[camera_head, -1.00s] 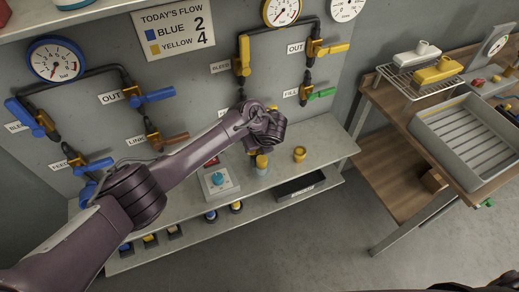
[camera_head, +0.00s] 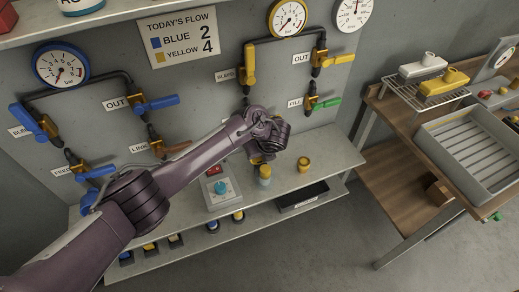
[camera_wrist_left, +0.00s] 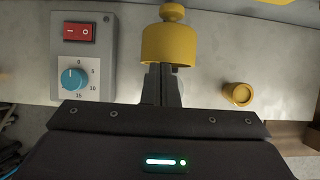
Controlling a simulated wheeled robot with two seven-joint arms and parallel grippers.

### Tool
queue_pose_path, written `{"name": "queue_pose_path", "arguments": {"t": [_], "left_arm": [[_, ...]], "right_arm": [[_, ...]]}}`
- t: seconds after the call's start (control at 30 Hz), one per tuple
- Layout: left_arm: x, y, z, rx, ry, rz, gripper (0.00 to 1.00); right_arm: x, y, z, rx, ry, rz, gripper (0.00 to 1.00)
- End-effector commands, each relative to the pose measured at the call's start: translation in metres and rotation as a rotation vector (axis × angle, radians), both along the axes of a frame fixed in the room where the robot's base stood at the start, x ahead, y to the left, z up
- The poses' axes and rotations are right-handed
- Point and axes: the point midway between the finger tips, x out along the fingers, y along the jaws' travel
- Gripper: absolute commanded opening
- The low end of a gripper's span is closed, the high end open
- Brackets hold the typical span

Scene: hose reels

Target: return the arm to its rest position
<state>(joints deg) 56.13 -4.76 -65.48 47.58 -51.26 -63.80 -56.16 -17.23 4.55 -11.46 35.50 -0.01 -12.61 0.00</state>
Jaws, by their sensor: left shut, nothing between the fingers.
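My left arm reaches in from the left in the head view, over the bench (camera_head: 335,155). My left gripper (camera_wrist_left: 162,85) shows in the wrist view with its two fingers together and nothing between them. In the head view the wrist hides most of the fingers. A yellow piece with a knob on top (camera_wrist_left: 168,44) stands beyond the fingertips in the wrist view; whether they touch it I cannot tell. My right gripper is in neither view.
A control box (camera_head: 219,188) with red switch and blue dial stands on the bench, near a yellow cap (camera_head: 304,164). Behind are wall pipes with blue (camera_head: 155,103) and yellow levers (camera_head: 249,64). A wooden table (camera_head: 415,155) with a grey tray (camera_head: 432,143) stands right.

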Motion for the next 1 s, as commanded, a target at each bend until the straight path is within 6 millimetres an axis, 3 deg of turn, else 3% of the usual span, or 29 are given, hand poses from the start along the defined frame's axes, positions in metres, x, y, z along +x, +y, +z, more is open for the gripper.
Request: {"name": "queue_pose_path", "arguments": {"t": [0.3, 0.5, 0.67, 0.77, 0.9, 1.0], "left_arm": [[-0.023, -0.009, 0.051, -0.006, -0.006, -0.002, 0.00], [-0.031, -0.011, 0.066, -0.005, -0.009, 0.001, 0.00], [-0.034, -0.013, 0.065, -0.022, -0.007, 0.013, 0.00], [-0.048, -0.023, 0.056, -0.107, 0.003, 0.076, 0.00], [-0.082, -0.037, 0.044, -0.347, 0.034, 0.309, 0.00], [-0.106, -0.033, 0.041, -0.535, 0.063, 0.561, 0.00]], "right_arm": [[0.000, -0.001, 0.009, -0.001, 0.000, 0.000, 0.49], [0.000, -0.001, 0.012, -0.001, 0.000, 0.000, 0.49], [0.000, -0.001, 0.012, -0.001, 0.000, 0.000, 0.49], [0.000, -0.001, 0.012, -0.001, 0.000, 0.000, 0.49], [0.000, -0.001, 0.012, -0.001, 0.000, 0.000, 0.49], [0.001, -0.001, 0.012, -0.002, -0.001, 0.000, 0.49]]}}
